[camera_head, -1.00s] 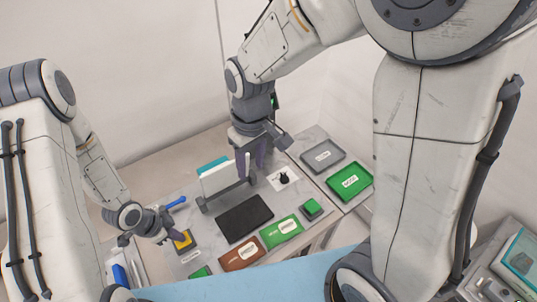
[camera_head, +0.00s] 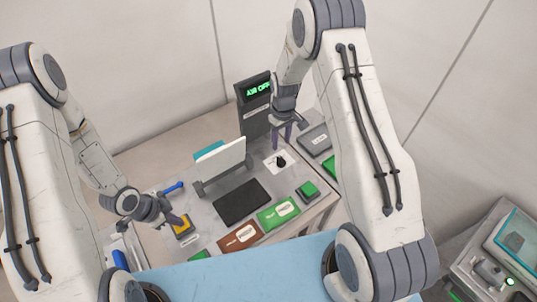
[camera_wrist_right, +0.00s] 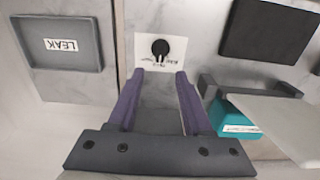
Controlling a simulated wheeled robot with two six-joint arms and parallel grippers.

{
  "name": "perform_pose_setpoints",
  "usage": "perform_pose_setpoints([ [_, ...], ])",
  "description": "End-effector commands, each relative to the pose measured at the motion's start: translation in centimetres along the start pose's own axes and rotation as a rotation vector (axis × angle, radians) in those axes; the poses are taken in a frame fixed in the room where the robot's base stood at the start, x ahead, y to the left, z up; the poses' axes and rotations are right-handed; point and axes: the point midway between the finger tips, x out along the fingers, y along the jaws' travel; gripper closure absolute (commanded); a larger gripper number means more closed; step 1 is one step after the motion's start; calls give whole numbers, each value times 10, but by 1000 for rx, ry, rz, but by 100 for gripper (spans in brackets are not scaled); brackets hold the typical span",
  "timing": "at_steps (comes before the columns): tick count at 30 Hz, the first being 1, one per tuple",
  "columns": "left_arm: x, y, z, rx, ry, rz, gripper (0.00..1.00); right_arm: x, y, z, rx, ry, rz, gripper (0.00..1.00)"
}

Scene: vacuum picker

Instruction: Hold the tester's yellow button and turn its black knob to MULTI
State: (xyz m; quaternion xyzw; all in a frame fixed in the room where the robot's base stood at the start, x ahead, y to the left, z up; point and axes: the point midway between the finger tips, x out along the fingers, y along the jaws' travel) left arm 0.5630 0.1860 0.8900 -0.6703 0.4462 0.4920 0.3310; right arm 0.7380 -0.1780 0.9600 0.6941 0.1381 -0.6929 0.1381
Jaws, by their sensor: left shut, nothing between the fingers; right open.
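The yellow button (camera_head: 182,226) sits on a dark base at the left of the bench. My left gripper (camera_head: 178,221) is shut and empty, its fingertips at the button's top; I cannot tell whether it is pressed down. The black knob (camera_head: 281,161) stands on a white label plate near the bench's right side. In the right wrist view the knob (camera_wrist_right: 160,48) shows beyond the fingertips, and the plate's lettering is too small to read. My right gripper (camera_head: 283,136) is open and empty behind the knob, apart from it; its fingers also show in the wrist view (camera_wrist_right: 153,85).
A dark display tower (camera_head: 253,105) with green text stands behind the knob. A white panel (camera_head: 220,160) stands beside a black pad (camera_head: 241,201). A grey LEAK tray (camera_wrist_right: 62,45) lies right of the knob in the head view. A green button (camera_head: 307,191) and brown and green plates lie in front.

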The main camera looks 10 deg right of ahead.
Motion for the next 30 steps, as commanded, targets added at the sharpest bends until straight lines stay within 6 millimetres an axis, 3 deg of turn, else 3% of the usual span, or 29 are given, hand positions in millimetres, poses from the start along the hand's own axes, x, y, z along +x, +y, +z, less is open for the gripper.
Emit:
perform_pose_setpoints([
  [1,4,3,2,-1,-5,10,100,15,-1,1,0,-4,-2,50],
  [6,4,3,2,-1,-5,10,100,49,-1,1,0,-2,-2,50],
  [12,4,3,2,-1,-5,10,100,75,-1,0,0,-1,-1,50],
  [25,4,3,2,-2,-5,10,100,84,-1,0,0,1,-1,50],
  [29,4,3,2,-2,-6,10,100,84,-1,0,0,1,-1,100],
  [30,4,3,2,-2,-6,10,100,84,-1,0,0,1,-1,100],
])
